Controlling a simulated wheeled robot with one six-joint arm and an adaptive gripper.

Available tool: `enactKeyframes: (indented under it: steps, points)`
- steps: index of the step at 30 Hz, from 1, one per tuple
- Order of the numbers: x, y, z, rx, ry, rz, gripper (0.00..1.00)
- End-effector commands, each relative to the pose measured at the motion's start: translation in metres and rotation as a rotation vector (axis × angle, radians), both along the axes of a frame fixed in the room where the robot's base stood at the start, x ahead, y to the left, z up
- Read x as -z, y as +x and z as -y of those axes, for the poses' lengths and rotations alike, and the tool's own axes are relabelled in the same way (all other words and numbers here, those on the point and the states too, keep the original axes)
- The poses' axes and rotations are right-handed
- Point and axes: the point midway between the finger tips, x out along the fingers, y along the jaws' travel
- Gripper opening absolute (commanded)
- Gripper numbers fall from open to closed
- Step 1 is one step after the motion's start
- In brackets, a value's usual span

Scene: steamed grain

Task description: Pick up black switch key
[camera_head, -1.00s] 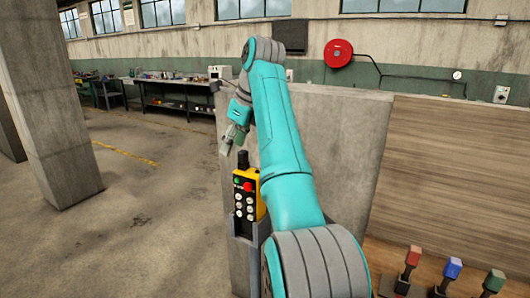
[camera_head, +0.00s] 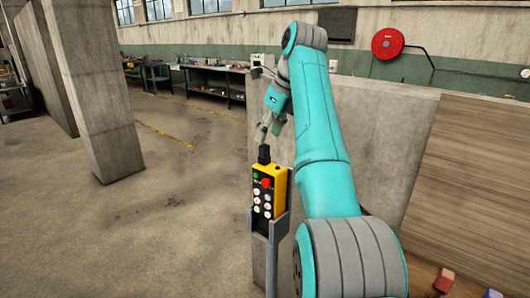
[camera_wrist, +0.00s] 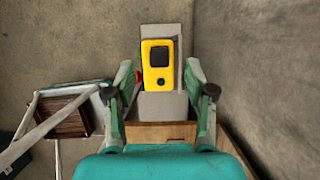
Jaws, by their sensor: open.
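The black switch key (camera_head: 264,154) stands up from the top end of a yellow remote control (camera_head: 270,188), which has a red button and several white ones. In the wrist view the black key (camera_wrist: 160,56) shows as a dark square on the yellow remote (camera_wrist: 160,80). My gripper (camera_head: 270,130) is just above the key in the head view, apart from it. In the wrist view my gripper (camera_wrist: 158,76) is open and empty, its fingers to either side of the remote in the picture.
The remote sits in a grey holder (camera_head: 270,228) beside a concrete wall (camera_head: 385,150). A red switch (camera_head: 444,280) and a blue one (camera_head: 493,294) show at the lower right. A pillar (camera_head: 95,90) stands left. The floor (camera_head: 170,210) between is clear.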

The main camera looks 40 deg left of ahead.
Motion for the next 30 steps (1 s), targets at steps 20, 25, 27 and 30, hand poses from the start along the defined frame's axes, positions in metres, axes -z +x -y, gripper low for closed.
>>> enactKeyframes:
  steps: [20,25,27,30]
  points:
    - [0.045,0.001,-0.016,0.0,0.0,-0.001,0.39]
    - [0.045,0.001,-0.016,0.0,0.0,0.0,0.0]
    - [0.045,0.001,-0.016,0.0,0.0,-0.001,0.0]
    - [0.045,0.001,-0.016,0.0,0.0,0.0,0.0]
